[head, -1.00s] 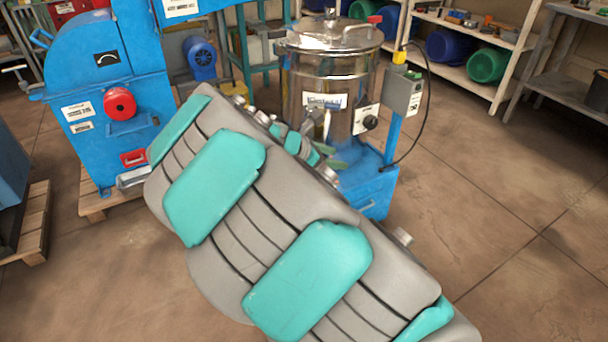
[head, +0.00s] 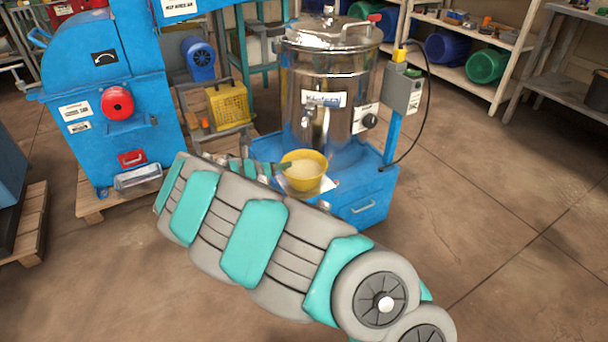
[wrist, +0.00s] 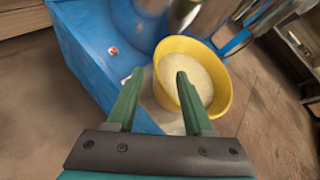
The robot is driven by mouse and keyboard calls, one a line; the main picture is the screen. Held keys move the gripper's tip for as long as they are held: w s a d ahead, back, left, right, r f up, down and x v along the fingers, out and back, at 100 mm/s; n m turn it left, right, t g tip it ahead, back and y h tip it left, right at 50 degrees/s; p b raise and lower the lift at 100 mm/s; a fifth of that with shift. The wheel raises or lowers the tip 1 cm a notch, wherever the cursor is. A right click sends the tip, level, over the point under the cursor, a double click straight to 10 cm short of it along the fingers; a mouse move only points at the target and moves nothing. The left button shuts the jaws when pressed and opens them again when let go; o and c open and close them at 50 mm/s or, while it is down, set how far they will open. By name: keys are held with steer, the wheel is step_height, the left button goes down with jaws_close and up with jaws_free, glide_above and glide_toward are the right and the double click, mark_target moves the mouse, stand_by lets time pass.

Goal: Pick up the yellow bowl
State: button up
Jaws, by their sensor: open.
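The yellow bowl (head: 306,172) stands on the front ledge of the blue base below the steel tank, with pale contents inside. It also shows in the wrist view (wrist: 222,72). My gripper (wrist: 155,78) is open, with two green fingers apart. In the wrist view the right finger overlaps the bowl's near side and the left finger lies outside its left rim. I cannot tell whether either finger touches it. In the head view my gripper (head: 280,166) is at the bowl's left side, partly hidden by my arm.
The steel tank (head: 328,88) rises right behind the bowl on the blue base (head: 365,200), its tap just above the bowl. A grey control box (head: 402,92) is at the right. The blue mill (head: 105,100) and a yellow crate (head: 228,105) stand left. The floor at right is clear.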

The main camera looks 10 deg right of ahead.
mark_target(304, 172)
steer(key=x, duration=0.5)
steer(key=shift+s+f+b, duration=0.15)
steer(key=shift+f+b, duration=0.15)
steer(key=shift+b, duration=0.1)
steer(key=shift+w+d, duration=0.15)
steer(key=shift+w, duration=0.15)
steer(key=shift+c, duration=0.4)
steer(key=shift+f, duration=0.1)
jaws_close()
stand_by(0.4)
